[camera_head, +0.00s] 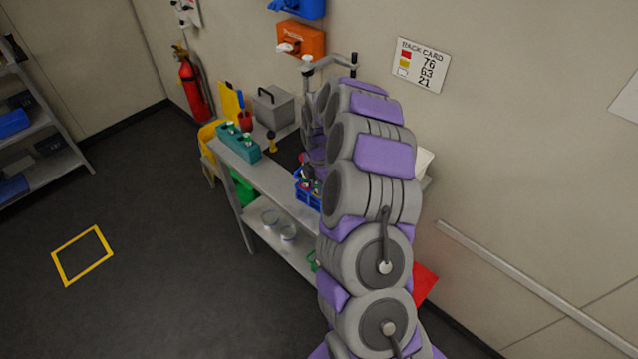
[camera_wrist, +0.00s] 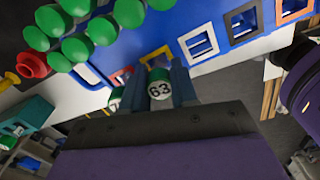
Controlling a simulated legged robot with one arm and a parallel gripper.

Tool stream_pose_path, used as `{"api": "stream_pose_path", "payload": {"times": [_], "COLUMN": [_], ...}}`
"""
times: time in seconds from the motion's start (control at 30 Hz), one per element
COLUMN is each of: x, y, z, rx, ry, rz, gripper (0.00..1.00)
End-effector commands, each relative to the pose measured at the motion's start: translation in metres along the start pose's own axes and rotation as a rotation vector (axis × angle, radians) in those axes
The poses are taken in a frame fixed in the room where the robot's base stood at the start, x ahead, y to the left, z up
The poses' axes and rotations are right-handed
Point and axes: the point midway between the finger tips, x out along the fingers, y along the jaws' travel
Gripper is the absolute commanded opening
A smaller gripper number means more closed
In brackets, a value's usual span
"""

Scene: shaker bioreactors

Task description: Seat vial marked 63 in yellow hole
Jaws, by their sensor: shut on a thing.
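In the wrist view, my gripper (camera_wrist: 160,90) is shut on a vial marked 63 (camera_wrist: 160,90), whose round white label faces the camera. A yellow-edged square hole (camera_wrist: 155,54) shows just beyond the vial and is partly covered by it and the fingers. I cannot tell whether the vial touches the hole. The rack card (camera_head: 421,65) on the wall lists 76, 63 and 21 beside red, yellow and white squares. In the head view my arm hides my gripper and the vial.
Several green-capped vials (camera_wrist: 103,30) crowd the upper left. The bench also has a teal rack (camera_head: 240,144), a blue rack (camera_head: 307,197) and a grey box (camera_head: 273,108).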

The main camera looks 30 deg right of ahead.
Motion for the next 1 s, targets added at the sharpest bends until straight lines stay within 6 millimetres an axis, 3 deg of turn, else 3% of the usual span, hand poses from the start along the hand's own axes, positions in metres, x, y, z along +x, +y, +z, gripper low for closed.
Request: {"api": "stream_pose_path", "payload": {"times": [0.2, 0.23, 0.5, 0.8, 1.0], "x": [0.001, 0.001, 0.002, -0.001, -0.026], "y": [0.0, 0.0, 0.0, 0.0, 0.001], "z": [0.0, 0.0, 0.0, 0.0, 0.0], "rx": [0.0, 0.0, 0.0, 0.0, -0.001], "ry": [0.0, 0.0, 0.0, 0.0, -0.001], "rz": [0.0, 0.0, 0.0, 0.0, 0.001], "gripper": [0.0, 0.31, 0.57, 0.58, 0.58]}}
